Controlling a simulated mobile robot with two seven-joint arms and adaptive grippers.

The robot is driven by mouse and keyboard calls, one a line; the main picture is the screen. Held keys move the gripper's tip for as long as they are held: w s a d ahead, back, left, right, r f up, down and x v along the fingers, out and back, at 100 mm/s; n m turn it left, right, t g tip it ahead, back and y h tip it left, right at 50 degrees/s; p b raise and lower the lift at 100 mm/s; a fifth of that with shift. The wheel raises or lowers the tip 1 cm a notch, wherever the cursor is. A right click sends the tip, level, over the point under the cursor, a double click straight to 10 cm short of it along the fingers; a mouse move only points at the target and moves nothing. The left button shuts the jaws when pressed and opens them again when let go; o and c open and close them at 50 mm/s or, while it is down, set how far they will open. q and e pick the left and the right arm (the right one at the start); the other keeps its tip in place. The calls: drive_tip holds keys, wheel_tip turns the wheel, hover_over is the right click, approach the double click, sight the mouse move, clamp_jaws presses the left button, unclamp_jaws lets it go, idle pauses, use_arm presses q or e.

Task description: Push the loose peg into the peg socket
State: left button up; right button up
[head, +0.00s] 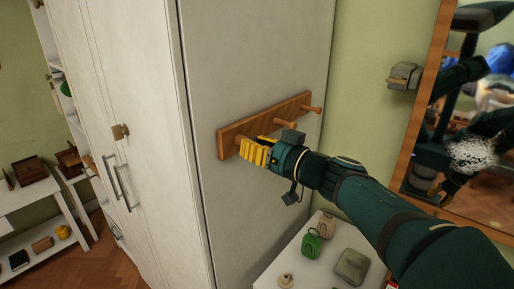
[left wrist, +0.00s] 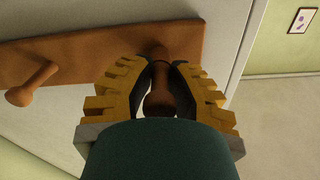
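A brown wooden peg board (head: 232,134) is fixed to the white cabinet side. My left gripper (head: 248,147) is at the left end of the board in the head view. In the left wrist view its yellow fingers (left wrist: 160,75) are closed around a brown peg (left wrist: 160,103), with dark pads against both sides of it. The peg's far end meets the board (left wrist: 60,58); the fingers partly hide the socket, so I cannot tell how deep it sits. Two other pegs stand out from the board, a middle one (head: 285,124) and a right one (head: 312,108). My right gripper is not directly in view.
A white table (head: 262,280) below holds a green container (head: 311,245), a beige one (head: 326,224) and a grey-green box (head: 351,266). A wood-framed mirror (head: 480,130) hangs at right, reflecting parts of me. A grey wall fixture (head: 404,75) is beside it. Cabinet doors with handles (head: 117,182) are left.

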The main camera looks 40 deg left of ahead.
use_arm(q)
drive_tip(key=o, duration=0.3)
drive_tip(key=shift+o, duration=0.2)
drive_tip(key=shift+d, duration=0.1)
drive_tip(key=s+d, duration=0.1)
drive_tip(key=d, duration=1.1)
drive_tip(key=shift+a, duration=0.1)
